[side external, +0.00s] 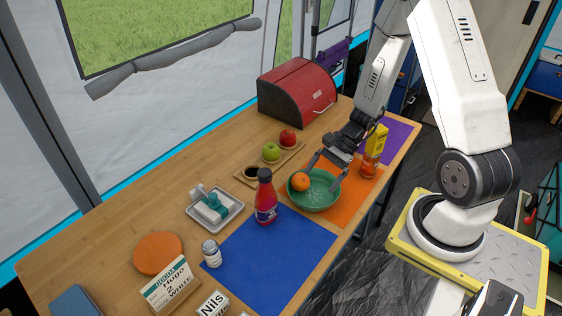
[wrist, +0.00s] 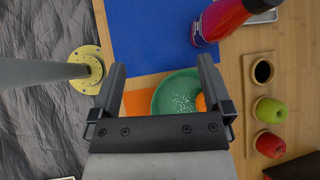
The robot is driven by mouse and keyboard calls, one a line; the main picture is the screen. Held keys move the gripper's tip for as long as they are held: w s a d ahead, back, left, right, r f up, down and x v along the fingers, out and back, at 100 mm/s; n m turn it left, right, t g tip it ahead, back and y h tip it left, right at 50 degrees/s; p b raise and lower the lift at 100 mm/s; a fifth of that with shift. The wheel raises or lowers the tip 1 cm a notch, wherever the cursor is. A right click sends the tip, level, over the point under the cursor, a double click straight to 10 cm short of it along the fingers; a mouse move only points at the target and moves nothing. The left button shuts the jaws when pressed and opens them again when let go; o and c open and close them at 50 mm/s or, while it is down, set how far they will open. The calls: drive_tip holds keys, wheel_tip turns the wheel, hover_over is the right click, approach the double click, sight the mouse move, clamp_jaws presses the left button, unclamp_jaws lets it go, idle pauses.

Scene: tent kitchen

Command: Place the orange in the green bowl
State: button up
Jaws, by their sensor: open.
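The orange (side external: 300,182) lies inside the green bowl (side external: 322,203), against its left side in the side view. In the wrist view, the orange (wrist: 201,103) shows partly behind a finger, at the right of the green bowl (wrist: 172,84). The bowl stands on an orange mat (side external: 352,212). My gripper (side external: 330,164) is open and empty, above the bowl, apart from the orange. In the wrist view, the fingers of my gripper (wrist: 160,75) are spread with the bowl seen between and below them.
A red bottle (side external: 265,200) stands left of the bowl by the blue mat (side external: 262,258). A yellow carton (side external: 377,138) and an orange-red jar (side external: 369,165) stand right.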

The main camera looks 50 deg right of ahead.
drive_tip(key=a+r+n+h, duration=0.7)
drive_tip(key=r+n, duration=0.4)
drive_tip(key=n, duration=0.7)
drive_tip(key=shift+s+a+h, duration=0.15)
drive_tip(key=shift+s+h, duration=0.3)
drive_tip(key=shift+h, duration=0.25)
